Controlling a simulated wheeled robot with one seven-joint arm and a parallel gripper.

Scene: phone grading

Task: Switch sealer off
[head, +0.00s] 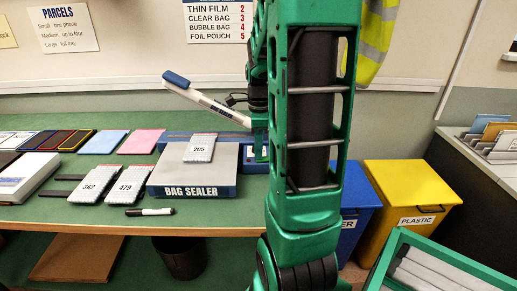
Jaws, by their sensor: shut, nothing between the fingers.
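The bag sealer (226,172) is a grey and blue machine on the green table, with its name on the front edge. Its white lever with a blue end (206,99) is raised and slants up to the left. A clear bag marked 205 (200,148) lies on its top. A small blue panel (254,158) shows at the sealer's right end, partly hidden by my arm. My gripper (260,140) is shut and empty, pointing down at this panel. My arm covers part of it, and I cannot tell whether it touches. The switch's position cannot be made out.
Bags marked 362 (92,184) and 479 (128,184) lie left of the sealer, with a black and white marker (150,212) in front. Coloured sheets lie further left. A blue bin (357,205) and yellow plastic bin (412,195) stand at right.

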